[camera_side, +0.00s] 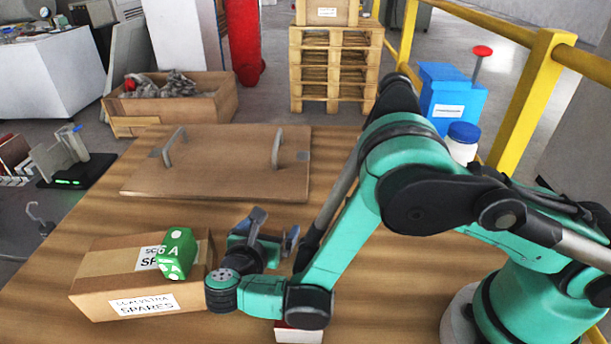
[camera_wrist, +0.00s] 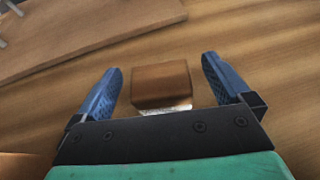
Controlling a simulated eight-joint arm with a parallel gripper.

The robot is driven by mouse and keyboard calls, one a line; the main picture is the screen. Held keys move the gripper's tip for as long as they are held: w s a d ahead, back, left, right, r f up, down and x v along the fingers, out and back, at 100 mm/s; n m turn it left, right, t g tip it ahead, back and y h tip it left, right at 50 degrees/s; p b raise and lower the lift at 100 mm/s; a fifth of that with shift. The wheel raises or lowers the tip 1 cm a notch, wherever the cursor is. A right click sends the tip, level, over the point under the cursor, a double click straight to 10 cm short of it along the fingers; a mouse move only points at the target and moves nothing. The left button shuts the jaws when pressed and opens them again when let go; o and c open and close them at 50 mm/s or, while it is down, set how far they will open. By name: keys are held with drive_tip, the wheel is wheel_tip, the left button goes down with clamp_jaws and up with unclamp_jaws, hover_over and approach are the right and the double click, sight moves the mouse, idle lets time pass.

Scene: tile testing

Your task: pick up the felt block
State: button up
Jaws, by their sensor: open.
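My gripper (camera_wrist: 162,75) is open. Its two blue fingers stand on either side of a brown block (camera_wrist: 162,86) in the wrist view, with a narrow gap at each side. The block has a pale strip along its near lower edge. It looks like the felt block, but its material is not clear. How far below the fingertips it lies cannot be told.
A green dotted cube (camera_side: 175,253) sits on the cardboard box (camera_side: 95,290). A brown board with two handles (camera_side: 222,172) lies behind my gripper. A small red and white thing (camera_side: 298,335) is partly hidden under my arm. A blue-lidded white jar (camera_side: 462,147) stands at the back right.

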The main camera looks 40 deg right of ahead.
drive_tip(key=shift+x, duration=0.9)
drive_tip(key=c, duration=1.3)
drive_tip(key=shift+r, duration=0.15)
drive_tip(key=shift+c, duration=0.2)
